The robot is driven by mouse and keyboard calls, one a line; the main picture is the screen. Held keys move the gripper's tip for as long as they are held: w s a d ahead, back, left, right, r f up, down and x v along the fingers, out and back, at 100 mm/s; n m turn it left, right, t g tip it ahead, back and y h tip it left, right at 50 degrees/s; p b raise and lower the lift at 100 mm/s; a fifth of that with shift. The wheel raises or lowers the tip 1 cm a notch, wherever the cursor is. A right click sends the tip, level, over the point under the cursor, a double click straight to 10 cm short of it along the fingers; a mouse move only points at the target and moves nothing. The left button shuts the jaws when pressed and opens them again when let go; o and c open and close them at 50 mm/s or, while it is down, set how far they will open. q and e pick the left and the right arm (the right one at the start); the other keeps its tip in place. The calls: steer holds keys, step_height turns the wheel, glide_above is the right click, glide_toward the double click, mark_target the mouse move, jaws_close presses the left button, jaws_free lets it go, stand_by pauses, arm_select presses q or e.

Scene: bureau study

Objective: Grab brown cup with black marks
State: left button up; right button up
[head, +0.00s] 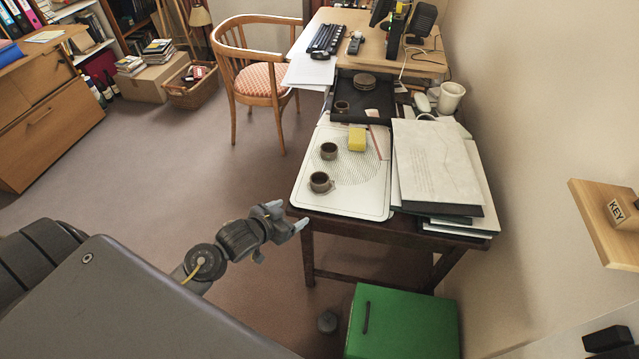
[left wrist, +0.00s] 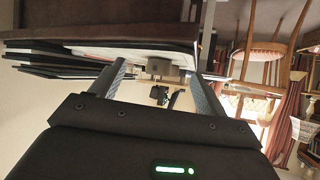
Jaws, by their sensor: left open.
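Two small brown cups stand on the white tray (head: 355,206) on the desk: a front cup (head: 320,182) near the tray's left front edge and a second cup (head: 329,151) just behind it. A third brown cup (head: 342,106) stands on the black tray farther back. Black marks cannot be made out on any of them. My left gripper (head: 287,215) is open and empty, just off the desk's left front corner, lower left of the front cup and apart from it. Its two fingers (left wrist: 158,72) also show apart in the left wrist view. My right gripper is not in view.
A yellow block (head: 357,139) sits behind the cups. Stacked papers and folders (head: 436,165) lie right of the tray. A white mug (head: 451,97) stands farther back. A green cabinet (head: 403,325) is below the desk's front.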

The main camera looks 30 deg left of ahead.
mark_target(313, 184)
arm_select(q)
steer(key=shift+t+h, duration=0.6)
steer(key=shift+t, duration=0.2)
steer(key=w, duration=0.8)
steer(key=shift+w+a+f, duration=0.15)
steer(key=shift+w+a, duration=0.05)
steer(key=shift+w, duration=0.1)
steer(key=shift+x, duration=2.75)
steer(key=shift+s+d, duration=0.1)
steer(key=c, duration=1)
steer(key=shift+r, duration=0.65)
steer(key=s+a+r+p, duration=0.1)
steer(key=s+a+r, duration=0.7)
steer(key=a+r, duration=0.3)
steer(key=shift+s+r, duration=0.35)
steer(key=shift+s, duration=0.05)
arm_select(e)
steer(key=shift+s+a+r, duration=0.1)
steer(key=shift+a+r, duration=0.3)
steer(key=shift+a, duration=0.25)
